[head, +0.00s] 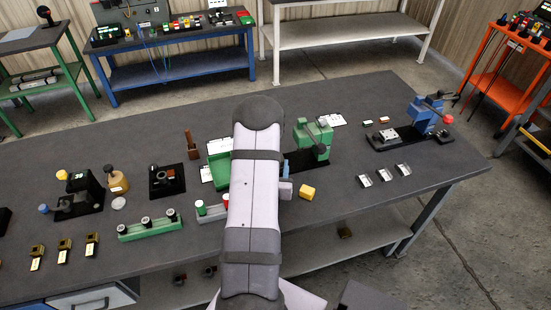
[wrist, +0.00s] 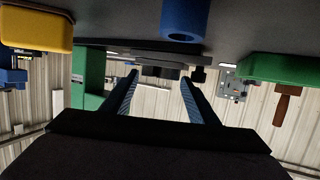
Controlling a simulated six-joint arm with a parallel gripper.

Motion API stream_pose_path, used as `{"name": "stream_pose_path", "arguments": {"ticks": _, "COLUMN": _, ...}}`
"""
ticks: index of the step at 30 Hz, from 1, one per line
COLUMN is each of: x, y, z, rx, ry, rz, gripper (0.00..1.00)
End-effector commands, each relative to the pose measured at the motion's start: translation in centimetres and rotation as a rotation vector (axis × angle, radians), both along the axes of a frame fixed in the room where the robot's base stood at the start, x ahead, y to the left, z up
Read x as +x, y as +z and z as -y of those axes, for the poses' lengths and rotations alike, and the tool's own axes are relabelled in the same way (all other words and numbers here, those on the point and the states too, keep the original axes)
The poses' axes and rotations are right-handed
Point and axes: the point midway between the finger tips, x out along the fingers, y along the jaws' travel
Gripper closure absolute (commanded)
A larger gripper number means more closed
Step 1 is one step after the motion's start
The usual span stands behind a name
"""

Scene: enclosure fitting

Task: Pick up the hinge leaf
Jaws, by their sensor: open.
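I cannot tell for sure which part is the hinge leaf. Three small silver bent-metal pieces lie in a row at the right of the table in the head view: left (head: 365,181), middle (head: 384,175) and right (head: 404,169); they may be hinge leaves. In the head view my gripper is hidden behind my arm, near the middle of the table. In the wrist view my gripper (wrist: 160,88) has its two dark blue fingers well apart, with nothing held between them. A dark fixture (wrist: 158,70) shows beyond the fingertips.
A yellow block (head: 307,192) lies right of my arm; a green fixture (head: 314,138) stands behind it. A blue clamp fixture (head: 424,115) stands at the far right. A blue cylinder (wrist: 184,18) is close in the wrist view. The front right tabletop is mostly clear.

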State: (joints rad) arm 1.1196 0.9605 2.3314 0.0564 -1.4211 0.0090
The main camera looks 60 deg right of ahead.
Motion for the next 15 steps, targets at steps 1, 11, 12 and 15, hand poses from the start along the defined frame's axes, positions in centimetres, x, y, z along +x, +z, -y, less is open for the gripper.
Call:
{"name": "stream_pose_path", "arguments": {"ticks": 1, "x": 0.15, "y": -0.02, "z": 0.43, "rx": 0.0, "ry": 0.0, "rz": 0.0, "gripper": 0.46}}
{"name": "stream_pose_path", "arguments": {"ticks": 11, "x": 0.52, "y": -0.52, "z": 1.33, "rx": 0.0, "ry": 0.0, "rz": 0.0, "gripper": 0.46}}
{"name": "stream_pose_path", "arguments": {"ticks": 12, "x": 0.52, "y": -0.52, "z": 1.32, "rx": 0.0, "ry": 0.0, "rz": 0.0, "gripper": 0.46}}
{"name": "stream_pose_path", "arguments": {"ticks": 15, "x": 0.53, "y": -0.51, "z": 1.32, "rx": 0.0, "ry": 0.0, "rz": 0.0, "gripper": 0.56}}
